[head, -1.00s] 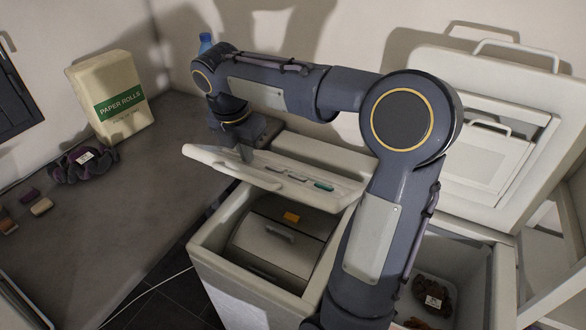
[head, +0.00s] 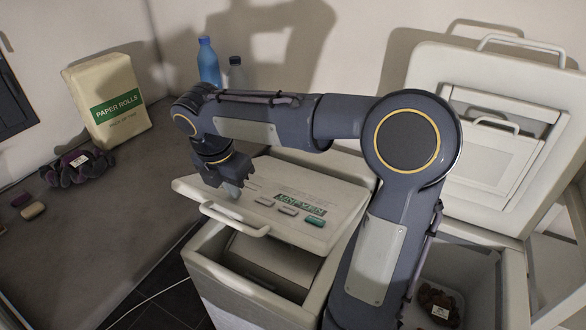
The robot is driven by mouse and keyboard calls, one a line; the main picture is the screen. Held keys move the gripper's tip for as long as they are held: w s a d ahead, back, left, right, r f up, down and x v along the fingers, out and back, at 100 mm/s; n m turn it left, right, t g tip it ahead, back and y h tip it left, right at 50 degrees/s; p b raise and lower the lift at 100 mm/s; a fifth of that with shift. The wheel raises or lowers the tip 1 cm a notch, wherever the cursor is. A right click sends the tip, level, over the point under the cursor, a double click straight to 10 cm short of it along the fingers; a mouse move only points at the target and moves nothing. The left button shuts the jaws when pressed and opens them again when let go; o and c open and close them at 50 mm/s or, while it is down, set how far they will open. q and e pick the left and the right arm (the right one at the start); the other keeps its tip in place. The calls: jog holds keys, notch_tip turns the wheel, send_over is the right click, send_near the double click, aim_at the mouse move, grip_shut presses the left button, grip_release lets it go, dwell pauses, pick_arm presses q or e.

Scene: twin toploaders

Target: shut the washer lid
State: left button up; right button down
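The lid (head: 262,205) of the left toploader, which I take as the washer, is partly lowered. It slopes over the tub, with a gap under its front edge. It has a white bar handle (head: 235,222), small buttons and a green label on top. The washer body (head: 215,268) is white, and a grey inner cover shows through the gap. My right gripper (head: 231,190) points down at the lid's top near its left side, touching it or very close. Its fingers are small here, and their opening cannot be told. My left gripper is not in view.
The right toploader's lid (head: 490,135) stands upright, and a dark item (head: 438,302) lies in its tub. Two bottles (head: 208,62) stand behind my arm.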

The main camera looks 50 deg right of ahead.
jog(key=s+a+f+b, duration=0.1)
jog(key=a+f+b, duration=0.3)
jog(key=f, duration=0.5)
jog(key=shift+b, duration=0.65)
jog(key=shift+s, duration=0.1)
notch_tip(320, 180, down, 8)
jog(key=a+f+b, duration=0.1)
jog(key=b, duration=0.5)
notch_tip(320, 180, up, 9)
jog(key=p, duration=0.8)
jog(key=shift+s+p, duration=0.15)
jog(key=shift+p, duration=0.15)
jog(key=shift+f, duration=0.1)
